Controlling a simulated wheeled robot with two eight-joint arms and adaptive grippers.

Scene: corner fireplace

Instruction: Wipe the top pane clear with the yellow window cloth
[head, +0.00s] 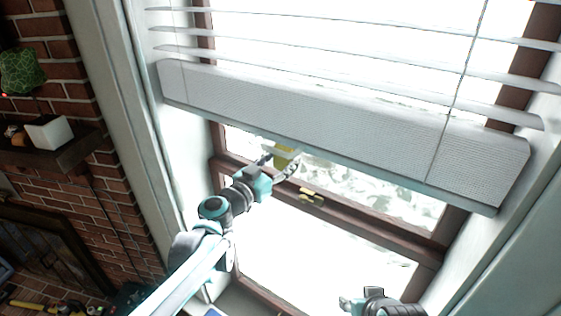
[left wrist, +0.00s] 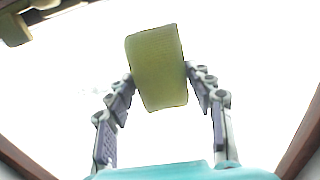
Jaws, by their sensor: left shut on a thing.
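The yellow window cloth (head: 285,152) is held at the upper part of the window in the head view. It shows as a yellow-green block (left wrist: 157,68) between the fingers in the left wrist view. My left gripper (head: 280,163) is shut on it, just below the blind. The top pane (head: 385,193) shows between the blind and the middle rail, with greyish smears, clearest to the right of the cloth. Whether the cloth touches the glass I cannot tell. My right gripper (head: 350,303) is low at the bottom edge of the head view; its fingers are too small to read.
A white slatted blind (head: 330,122) with a thick bottom bar hangs over the upper window, close above my left gripper. The brown middle rail (head: 370,225) carries a brass latch (head: 311,195). A brick wall with a shelf (head: 60,155) stands at left.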

